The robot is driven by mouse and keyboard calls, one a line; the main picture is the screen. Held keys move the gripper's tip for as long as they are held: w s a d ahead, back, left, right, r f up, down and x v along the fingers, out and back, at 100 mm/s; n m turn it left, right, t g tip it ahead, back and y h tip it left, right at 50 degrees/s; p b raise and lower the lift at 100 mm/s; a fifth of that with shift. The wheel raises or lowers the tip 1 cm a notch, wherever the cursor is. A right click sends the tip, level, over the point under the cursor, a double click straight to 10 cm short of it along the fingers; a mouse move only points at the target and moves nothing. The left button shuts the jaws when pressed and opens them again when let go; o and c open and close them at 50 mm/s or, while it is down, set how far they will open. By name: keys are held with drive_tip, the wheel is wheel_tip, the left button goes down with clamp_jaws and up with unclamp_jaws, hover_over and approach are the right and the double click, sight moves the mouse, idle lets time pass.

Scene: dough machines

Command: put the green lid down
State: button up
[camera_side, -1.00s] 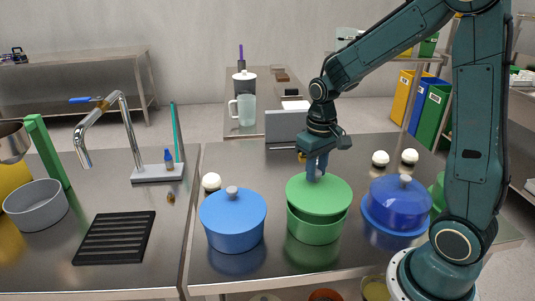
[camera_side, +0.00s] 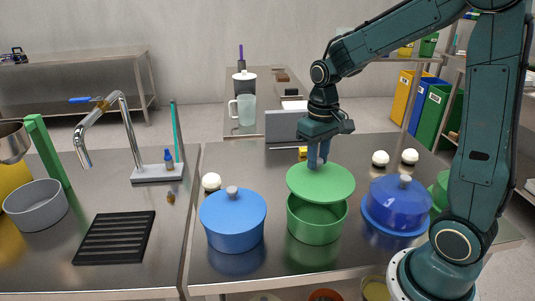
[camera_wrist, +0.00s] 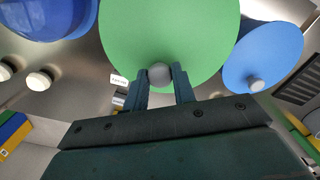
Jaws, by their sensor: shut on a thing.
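The green lid (camera_side: 321,186) hangs tilted just above the green pot (camera_side: 316,222), whose open inside shows below the lid's front edge. My gripper (camera_side: 317,163) is above the lid and shut on its knob. In the wrist view the grey round knob sits between the two fingertips of my gripper (camera_wrist: 160,77), and the green lid (camera_wrist: 170,35) fills the upper middle. The lid hides the pot in that view.
A light blue lidded pot (camera_side: 234,222) stands left of the green pot, a dark blue lidded pot (camera_side: 397,208) on its right. White balls (camera_side: 380,158) lie behind. The counter (camera_side: 270,265) is bare in front. A black rack (camera_side: 115,238) lies at left.

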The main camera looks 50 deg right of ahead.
drive_tip(key=shift+w, duration=0.1)
drive_tip(key=w+d+r, duration=0.2)
drive_tip(key=w, duration=0.6)
drive_tip(key=w+d+r, duration=0.2)
drive_tip(key=w+d, duration=0.1)
drive_tip(key=w, duration=0.5)
drive_tip(key=w+d+r, duration=0.2)
drive_tip(key=w+d, duration=0.1)
drive_tip(key=w, duration=0.5)
drive_tip(key=shift+r, duration=0.25)
drive_tip(key=shift+w, duration=0.1)
wheel_tip(320, 180, down, 20)
idle(0.8)
drive_tip(key=shift+f, duration=0.15)
drive_tip(key=o, duration=1)
wheel_tip(320, 180, up, 12)
drive_tip(key=shift+r, duration=0.15)
